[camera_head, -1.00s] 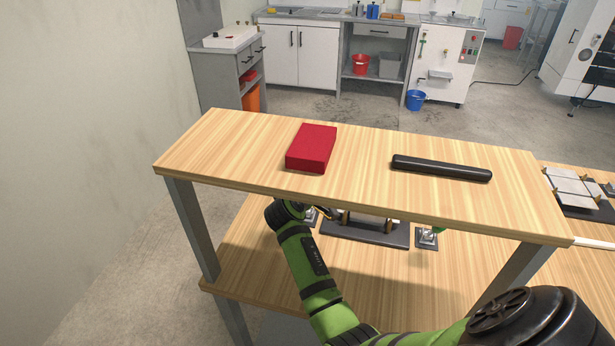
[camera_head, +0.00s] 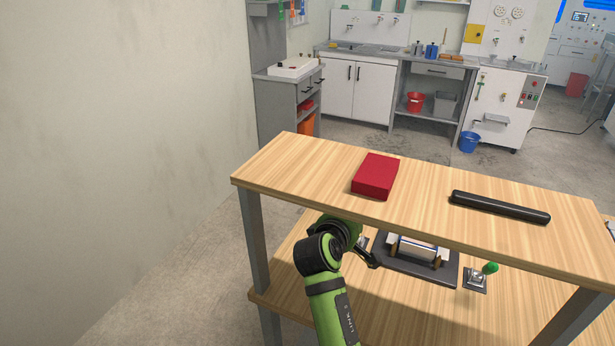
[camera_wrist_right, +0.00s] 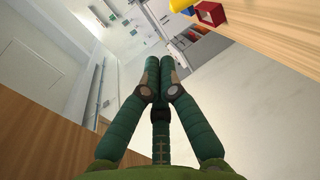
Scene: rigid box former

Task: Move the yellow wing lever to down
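A device on a dark base plate (camera_head: 405,270) stands on the lower wooden board, partly hidden under the upper shelf. It has a pale block (camera_head: 418,247) between brass-coloured posts. I cannot make out the yellow wing lever or its position. My left arm reaches in from below, and its gripper (camera_head: 373,259) shows as a dark finger just left of the device. The rest of that gripper is hidden by the wrist and shelf, so its opening and any contact are unclear. My right gripper (camera_wrist_right: 159,62) has its dark green fingers together, with nothing visible between them.
The upper shelf (camera_head: 300,160) overhangs the device and carries a red block (camera_head: 375,176) and a black bar (camera_head: 500,207). A green ball knob (camera_head: 491,267) stands right of the device. In the right wrist view, a red hollow object (camera_wrist_right: 210,13) sits on a wooden surface.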

